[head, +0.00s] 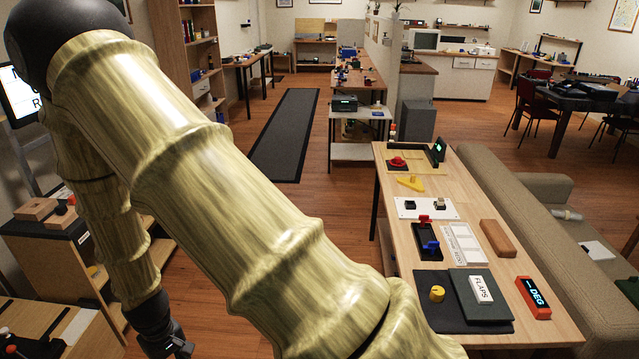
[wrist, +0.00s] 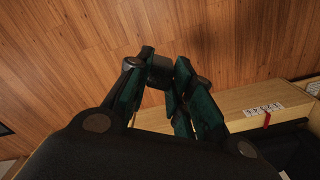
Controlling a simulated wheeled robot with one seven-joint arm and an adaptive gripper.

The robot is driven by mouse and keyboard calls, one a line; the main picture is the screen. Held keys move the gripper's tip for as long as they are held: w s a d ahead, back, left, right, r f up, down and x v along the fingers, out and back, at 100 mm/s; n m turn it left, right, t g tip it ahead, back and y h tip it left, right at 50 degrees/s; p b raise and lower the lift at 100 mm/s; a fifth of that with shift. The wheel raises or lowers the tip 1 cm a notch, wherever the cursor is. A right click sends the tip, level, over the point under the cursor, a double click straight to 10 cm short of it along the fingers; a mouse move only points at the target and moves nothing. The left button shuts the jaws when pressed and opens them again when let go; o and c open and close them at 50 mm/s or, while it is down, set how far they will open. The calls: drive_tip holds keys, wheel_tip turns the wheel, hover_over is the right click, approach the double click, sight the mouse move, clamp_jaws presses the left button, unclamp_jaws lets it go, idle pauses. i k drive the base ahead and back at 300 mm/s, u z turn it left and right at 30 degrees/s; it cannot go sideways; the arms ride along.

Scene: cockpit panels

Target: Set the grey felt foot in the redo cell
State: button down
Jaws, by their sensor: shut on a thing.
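My gripper (wrist: 163,70) is shut on a small dark grey round piece, which looks like the felt foot (wrist: 160,73). The piece sits between the two dark green fingertips, and bare floor lies behind it in the wrist view. In the head view my gripper (head: 172,346) hangs at the lower left, pointing down, and the held piece cannot be made out there.
A small red piece (wrist: 267,119) stands by the label, beside a dark recessed area (wrist: 290,150). At left, a low cabinet (head: 45,238) holds wooden blocks. At right, a long wooden table (head: 470,200) carries several panels and knobs. Open floor (head: 225,215) lies between.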

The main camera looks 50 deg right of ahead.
sight(473, 258)
drive_tip(key=u, duration=0.25)
drive_tip(key=i, duration=1.4)
drive_tip(key=z, duration=3)
